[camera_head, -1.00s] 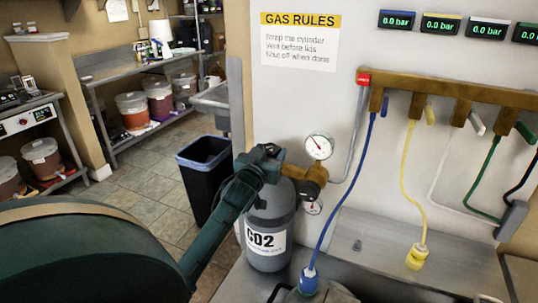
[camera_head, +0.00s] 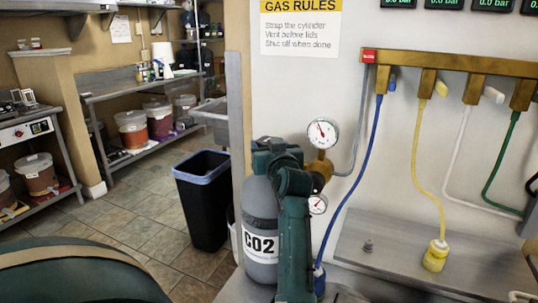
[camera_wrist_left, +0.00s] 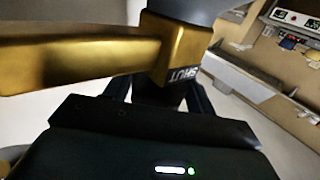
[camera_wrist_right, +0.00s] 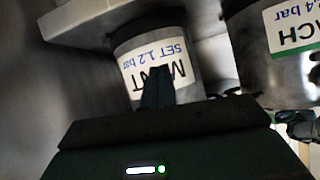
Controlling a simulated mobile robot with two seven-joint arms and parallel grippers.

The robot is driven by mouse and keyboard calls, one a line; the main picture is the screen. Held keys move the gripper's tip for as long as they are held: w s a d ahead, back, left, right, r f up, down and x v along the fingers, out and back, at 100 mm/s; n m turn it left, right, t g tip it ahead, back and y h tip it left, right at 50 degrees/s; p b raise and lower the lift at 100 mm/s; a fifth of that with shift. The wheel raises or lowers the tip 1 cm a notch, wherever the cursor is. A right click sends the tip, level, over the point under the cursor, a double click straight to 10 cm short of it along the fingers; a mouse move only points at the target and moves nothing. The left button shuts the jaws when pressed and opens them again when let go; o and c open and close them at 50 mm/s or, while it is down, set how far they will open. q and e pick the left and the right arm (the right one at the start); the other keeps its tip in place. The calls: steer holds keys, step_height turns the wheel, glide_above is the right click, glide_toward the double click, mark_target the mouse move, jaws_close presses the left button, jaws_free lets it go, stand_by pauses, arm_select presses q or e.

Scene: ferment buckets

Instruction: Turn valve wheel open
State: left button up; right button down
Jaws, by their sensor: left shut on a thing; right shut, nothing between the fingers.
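The grey CO2 cylinder (camera_head: 261,225) stands beside the wall with a brass regulator (camera_head: 319,172) and two dial gauges on its right. My left gripper (camera_head: 275,150) is at the cylinder's top, and its wrist hides the valve wheel in the head view. In the left wrist view, a brass block (camera_wrist_left: 178,45) marked SHUT sits just beyond the dark left fingers (camera_wrist_left: 158,92). These are closed on what appears to be the valve wheel, mostly hidden. My right gripper (camera_wrist_right: 157,88) is shut and empty, in front of a labelled metal canister (camera_wrist_right: 180,52) seen upside down.
A brass manifold (camera_head: 455,68) with coloured hoses is on the wall above a metal tray (camera_head: 400,235). A black bin (camera_head: 205,198) stands left of the cylinder. A shelf with buckets (camera_head: 131,130) is at the back left. Tiled floor is clear between.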

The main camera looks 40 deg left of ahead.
arm_select(q)
steer(key=shift+r, duration=0.2)
steer(key=o, duration=1)
steer(key=shift+f, duration=0.1)
step_height(320, 180, up, 10)
steer(key=shift+r, duration=0.1)
